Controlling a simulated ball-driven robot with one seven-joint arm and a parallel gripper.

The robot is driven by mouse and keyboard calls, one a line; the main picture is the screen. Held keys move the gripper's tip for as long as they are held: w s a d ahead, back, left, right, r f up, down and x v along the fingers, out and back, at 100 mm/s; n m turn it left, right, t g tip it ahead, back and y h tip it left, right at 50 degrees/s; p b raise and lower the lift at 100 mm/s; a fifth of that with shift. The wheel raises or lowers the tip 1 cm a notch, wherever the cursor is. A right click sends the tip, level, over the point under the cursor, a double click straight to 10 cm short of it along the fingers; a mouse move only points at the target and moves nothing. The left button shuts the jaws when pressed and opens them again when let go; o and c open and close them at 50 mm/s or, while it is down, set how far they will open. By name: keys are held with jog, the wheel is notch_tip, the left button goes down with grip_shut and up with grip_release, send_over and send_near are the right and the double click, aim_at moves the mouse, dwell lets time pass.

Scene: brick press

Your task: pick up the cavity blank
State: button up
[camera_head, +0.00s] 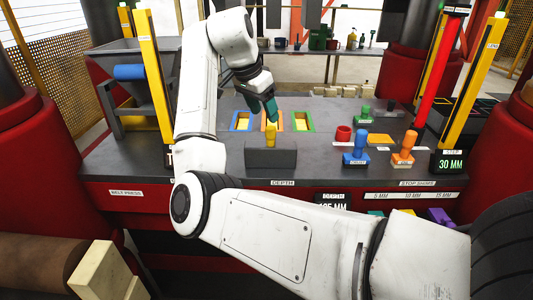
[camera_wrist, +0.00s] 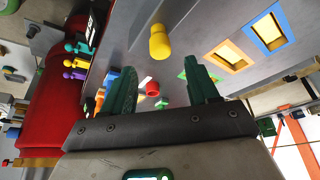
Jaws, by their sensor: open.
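A yellow knob (camera_head: 271,132) stands up from a dark grey block (camera_head: 270,157) on the grey press table; no label shows which object is the cavity blank, and this knobbed block may be it. My gripper (camera_head: 272,117) is just above the knob, pointing down. In the wrist view my gripper (camera_wrist: 158,66) has its two green fingers spread, with nothing between them. The yellow knob (camera_wrist: 159,42) is ahead of the fingertips there, apart from them. Blue (camera_head: 242,121), orange (camera_head: 271,119) and green (camera_head: 300,121) frames with yellow insides lie behind the block.
To the right stand a blue-handled stamp (camera_head: 356,147), an orange-handled one (camera_head: 404,148), a green one (camera_head: 365,113) and a red ring (camera_head: 344,133). Yellow posts (camera_head: 155,75) rise at the table's sides. The table front left of the block is clear.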

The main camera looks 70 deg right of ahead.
aim_at(269, 128)
jog(key=shift+p+x, duration=0.8)
jog(key=shift+x, duration=3.55)
jog(key=shift+w+a+f, duration=0.1)
jog(key=shift+a, duration=0.05)
grip_shut()
